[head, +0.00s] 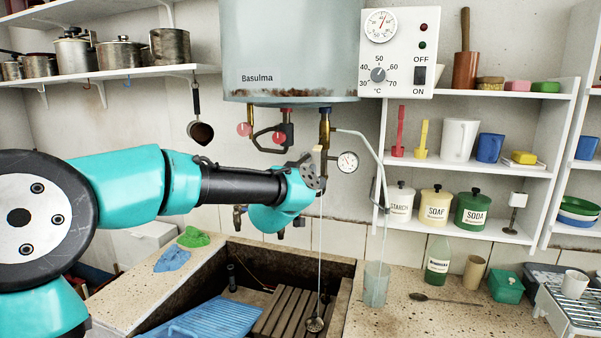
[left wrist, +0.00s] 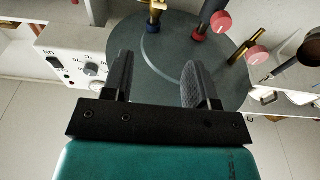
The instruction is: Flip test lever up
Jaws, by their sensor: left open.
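The boiler (head: 290,50) hangs on the wall. Under it are a brass valve (head: 325,118) with a blue collar, a pressure gauge (head: 347,161) and a thin pipe dropping to a glass (head: 376,285). I cannot make out which small part is the test lever; it may be hidden by my gripper. My left gripper (head: 314,168) is just below the brass valve, left of the gauge. In the left wrist view, my left gripper (left wrist: 168,64) is open and empty, with the boiler's round underside (left wrist: 165,85) beyond its fingers. The blue-collared fitting (left wrist: 156,14) shows at the top.
Red round handles (head: 243,129) hang left of the valve. The control box (head: 398,55) is at the upper right. Below is the stone trough (head: 335,312) with a blue washboard (head: 205,320). Shelves with jars (head: 473,210) stand at right; a ladle (head: 200,130) hangs at left.

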